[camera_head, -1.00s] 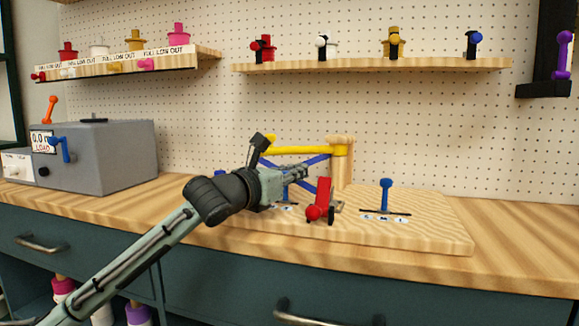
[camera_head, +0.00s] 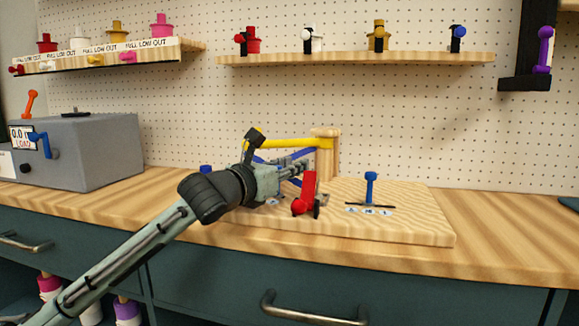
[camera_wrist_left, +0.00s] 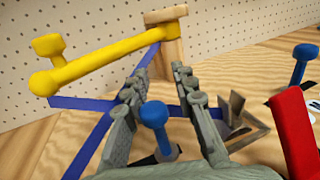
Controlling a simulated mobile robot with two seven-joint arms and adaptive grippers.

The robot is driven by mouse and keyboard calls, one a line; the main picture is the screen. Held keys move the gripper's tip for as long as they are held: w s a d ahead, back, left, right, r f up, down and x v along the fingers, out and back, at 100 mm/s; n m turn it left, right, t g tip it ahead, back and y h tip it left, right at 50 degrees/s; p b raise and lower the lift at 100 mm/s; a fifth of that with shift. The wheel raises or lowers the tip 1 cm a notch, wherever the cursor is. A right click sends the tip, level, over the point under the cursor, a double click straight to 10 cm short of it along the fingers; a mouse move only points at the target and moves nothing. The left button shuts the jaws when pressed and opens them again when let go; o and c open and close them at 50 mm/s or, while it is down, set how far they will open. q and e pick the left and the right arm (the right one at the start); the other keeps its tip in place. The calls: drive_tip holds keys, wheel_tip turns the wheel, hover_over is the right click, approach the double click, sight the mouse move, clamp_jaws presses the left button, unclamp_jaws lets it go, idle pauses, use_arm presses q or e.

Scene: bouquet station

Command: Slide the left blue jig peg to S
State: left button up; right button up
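The left blue jig peg (camera_wrist_left: 154,116) stands between the two fingers of my left gripper (camera_wrist_left: 158,82) in the left wrist view. Gaps show on both sides of the peg, so the gripper is open around it. In the head view my left gripper (camera_head: 297,170) is low over the left part of the wooden jig board (camera_head: 425,220) and hides this peg. The right blue peg (camera_head: 371,188) stands upright in a dark slot above small letter labels (camera_head: 369,211); the left slot's labels are mostly hidden. My right gripper is not in view.
A red lever (camera_head: 309,187) stands close to the right of my left gripper. A yellow arm (camera_head: 285,143) on a wooden post (camera_head: 326,155) and crossed blue strips are behind it. A grey load box (camera_head: 85,150) stands left. The bench right of the board is mostly clear.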

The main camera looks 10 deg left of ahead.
use_arm(q)
drive_tip(key=v, duration=1.2)
